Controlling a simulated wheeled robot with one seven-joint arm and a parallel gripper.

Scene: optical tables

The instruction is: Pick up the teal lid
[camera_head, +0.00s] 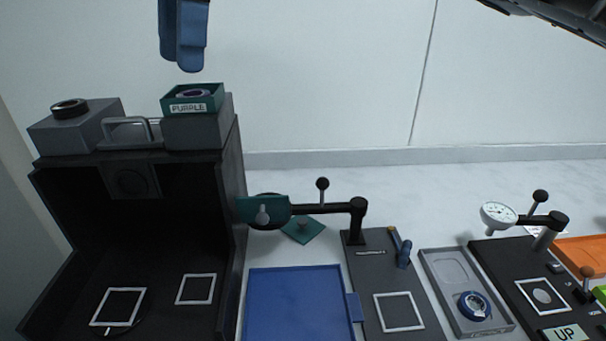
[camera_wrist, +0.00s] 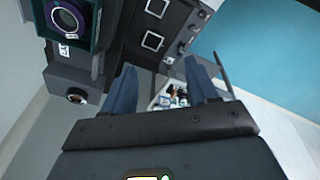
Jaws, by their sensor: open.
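A small teal square plate with a dark knob, which looks like the teal lid (camera_head: 303,230), lies on the white table behind the blue tray. It is partly hidden by a black swing arm (camera_head: 330,208) that carries another teal piece (camera_head: 274,207). I cannot make out the lid in the wrist view. My gripper (camera_head: 188,68) hangs high at the upper left in the head view, above the open teal box labelled PURPLE (camera_head: 189,107), up and left of the lid. In the wrist view its blue fingers (camera_wrist: 162,80) are apart, with nothing between them.
A blue tray (camera_head: 296,305) lies in front.

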